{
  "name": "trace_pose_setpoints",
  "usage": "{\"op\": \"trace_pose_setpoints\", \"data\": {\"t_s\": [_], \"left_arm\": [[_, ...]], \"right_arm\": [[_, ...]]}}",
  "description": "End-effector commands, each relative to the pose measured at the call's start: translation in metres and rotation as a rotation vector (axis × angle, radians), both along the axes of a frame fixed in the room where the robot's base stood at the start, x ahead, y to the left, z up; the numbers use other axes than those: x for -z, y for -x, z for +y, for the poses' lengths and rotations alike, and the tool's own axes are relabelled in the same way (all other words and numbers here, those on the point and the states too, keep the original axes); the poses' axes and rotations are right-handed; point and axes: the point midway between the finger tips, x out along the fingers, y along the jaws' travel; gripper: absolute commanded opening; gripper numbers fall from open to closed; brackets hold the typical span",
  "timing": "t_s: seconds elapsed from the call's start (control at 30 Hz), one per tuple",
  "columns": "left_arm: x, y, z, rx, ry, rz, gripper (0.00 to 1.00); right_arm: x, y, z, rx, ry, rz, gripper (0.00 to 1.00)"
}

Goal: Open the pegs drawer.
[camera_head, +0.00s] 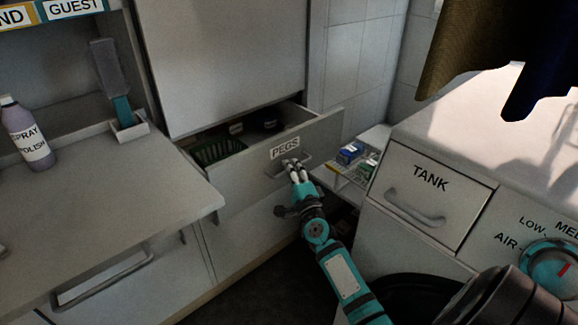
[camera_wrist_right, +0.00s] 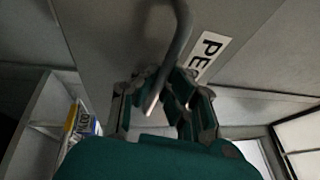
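The pegs drawer (camera_head: 245,178) has a grey front with a PEGS label (camera_head: 285,147) and stands partly pulled out under a large grey cabinet panel. A basket (camera_head: 215,150) and small dark items show inside it. Its bar handle (camera_wrist_right: 183,30) runs between the fingers of my right gripper (camera_wrist_right: 160,88) in the wrist view. The fingers appear closed around the bar. In the head view my right gripper (camera_head: 293,168) is at the handle, in front of the drawer face, and covers part of it. My left gripper is in neither view.
A white machine with a TANK drawer (camera_head: 425,190) stands close at right. Small boxes (camera_head: 350,154) sit on a low shelf beside the open drawer.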

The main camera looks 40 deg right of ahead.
Motion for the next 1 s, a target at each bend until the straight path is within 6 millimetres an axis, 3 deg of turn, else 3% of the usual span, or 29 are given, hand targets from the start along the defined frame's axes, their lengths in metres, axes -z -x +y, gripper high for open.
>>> {"op": "trace_pose_setpoints", "data": {"t_s": [0.43,0.7,1.0], "left_arm": [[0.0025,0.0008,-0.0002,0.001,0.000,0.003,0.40],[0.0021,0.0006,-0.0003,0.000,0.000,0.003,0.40],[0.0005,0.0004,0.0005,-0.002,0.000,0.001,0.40]], "right_arm": [[0.0041,0.0014,0.0019,-0.005,-0.005,0.006,0.00],[0.0024,0.0013,0.0011,-0.003,-0.003,0.004,0.33],[0.0020,0.0042,0.0014,-0.001,-0.001,0.003,0.33]]}}
